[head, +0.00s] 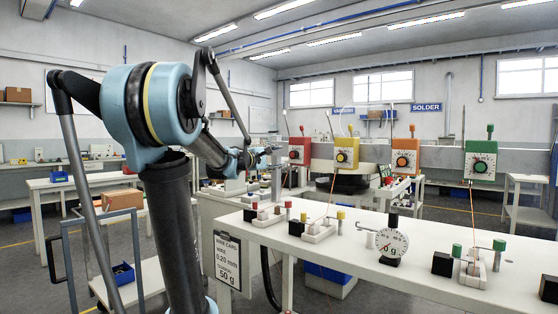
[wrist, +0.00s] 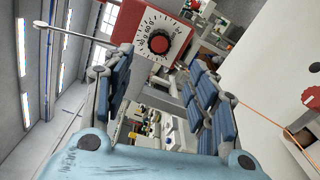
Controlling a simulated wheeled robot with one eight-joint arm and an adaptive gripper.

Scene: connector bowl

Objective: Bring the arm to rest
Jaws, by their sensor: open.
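My arm (head: 165,105) is raised at the left of the head view and reaches away toward the red dial box (head: 299,151). My gripper (head: 272,154) is at its far end, just left of that box in the picture. In the wrist view my gripper (wrist: 163,85) has its two blue-padded fingers spread apart, with nothing between them. I cannot tell the exact gap between fingertips and box.
A white bench (head: 400,265) runs along the right. Yellow (head: 346,152), orange (head: 405,156) and green (head: 480,161) dial boxes stand in a row above it. A round gauge (head: 391,243) and small clamp fixtures (head: 316,229) sit on the bench. A blue-framed cart (head: 118,250) stands at left.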

